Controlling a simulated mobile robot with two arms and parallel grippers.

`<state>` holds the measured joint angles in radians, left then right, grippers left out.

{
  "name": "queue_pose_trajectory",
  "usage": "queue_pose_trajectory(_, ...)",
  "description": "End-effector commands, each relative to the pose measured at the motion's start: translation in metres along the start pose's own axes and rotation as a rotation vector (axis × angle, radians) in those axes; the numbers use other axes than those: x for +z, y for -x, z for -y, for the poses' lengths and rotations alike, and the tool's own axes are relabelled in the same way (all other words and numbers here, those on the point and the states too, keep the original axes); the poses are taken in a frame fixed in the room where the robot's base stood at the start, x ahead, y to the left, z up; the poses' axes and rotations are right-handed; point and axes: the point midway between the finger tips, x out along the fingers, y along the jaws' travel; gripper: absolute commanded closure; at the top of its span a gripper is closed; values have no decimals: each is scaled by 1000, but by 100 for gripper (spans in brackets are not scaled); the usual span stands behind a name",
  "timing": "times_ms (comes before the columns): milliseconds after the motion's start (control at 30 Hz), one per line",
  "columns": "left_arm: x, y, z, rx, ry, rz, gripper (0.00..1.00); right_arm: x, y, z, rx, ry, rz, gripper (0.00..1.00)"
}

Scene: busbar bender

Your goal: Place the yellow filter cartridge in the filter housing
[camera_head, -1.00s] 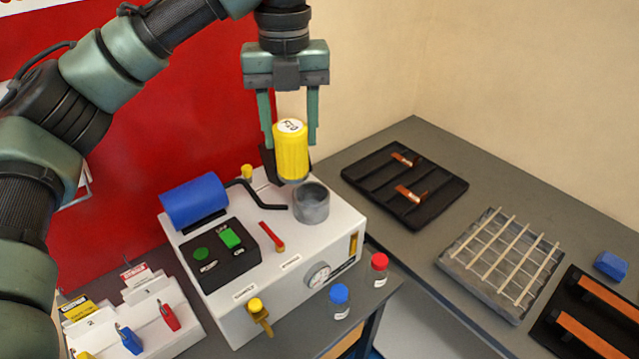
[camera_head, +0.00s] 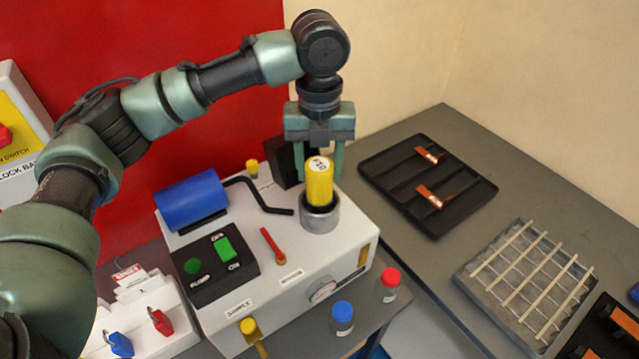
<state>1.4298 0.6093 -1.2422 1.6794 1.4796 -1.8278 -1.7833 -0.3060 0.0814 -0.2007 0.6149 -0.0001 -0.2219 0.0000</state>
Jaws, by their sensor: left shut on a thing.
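The yellow filter cartridge (camera_head: 319,184) has a white labelled top and stands upright, its lower end inside the rim of the grey filter housing (camera_head: 320,218). The housing is a round open cup on top of the white machine. My left gripper (camera_head: 320,172) points down from above and is shut on the cartridge, with its green fingers at the cartridge's sides. How deep the cartridge sits in the housing is hidden by the housing wall. My right gripper is out of view.
On the white machine (camera_head: 290,262) are a blue cylinder (camera_head: 192,202), a black bent pipe (camera_head: 262,197), a red lever (camera_head: 271,243) and a switch panel (camera_head: 215,268). Blue-capped (camera_head: 342,315) and red-capped (camera_head: 390,283) bottles stand in front. A black tray (camera_head: 425,200) lies right.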

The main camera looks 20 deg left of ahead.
Motion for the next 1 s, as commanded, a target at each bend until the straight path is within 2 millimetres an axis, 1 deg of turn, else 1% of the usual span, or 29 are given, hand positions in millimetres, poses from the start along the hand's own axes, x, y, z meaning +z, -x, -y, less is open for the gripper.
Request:
queue_pose_trajectory(33, 0, -5, 0, 1, -1, 0, 99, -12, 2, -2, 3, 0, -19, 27)
queue_pose_trajectory(100, 0, -11, 0, -1, -1, 0, 99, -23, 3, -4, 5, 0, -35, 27)
queue_pose_trajectory(167, 0, -15, 0, 0, -1, -1, 99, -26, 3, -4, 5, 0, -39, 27)
queue_pose_trajectory(267, 0, -28, 0, 1, -1, -1, 99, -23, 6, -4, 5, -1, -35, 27)
queue_pose_trajectory(400, 0, -48, 0, 0, -1, 0, 99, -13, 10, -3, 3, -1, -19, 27)
queue_pose_trajectory(500, 0, -56, 0, 0, -1, 0, 99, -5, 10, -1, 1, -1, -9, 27)
queue_pose_trajectory(600, 0, -57, 0, -1, -1, 1, 99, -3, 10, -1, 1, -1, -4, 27)
queue_pose_trajectory(867, 0, -59, 0, -1, -1, 0, 99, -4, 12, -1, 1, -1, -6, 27)
queue_pose_trajectory(900, 0, -59, 0, 0, -1, 1, 41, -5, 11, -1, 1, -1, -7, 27)
queue_pose_trajectory(933, 0, -59, 0, 0, -1, 1, 33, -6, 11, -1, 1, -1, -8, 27)
queue_pose_trajectory(967, 0, -59, 0, 0, -1, 1, 30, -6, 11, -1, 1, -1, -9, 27)
queue_pose_trajectory(1000, 0, -59, 0, 0, -1, 0, 30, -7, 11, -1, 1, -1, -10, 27)
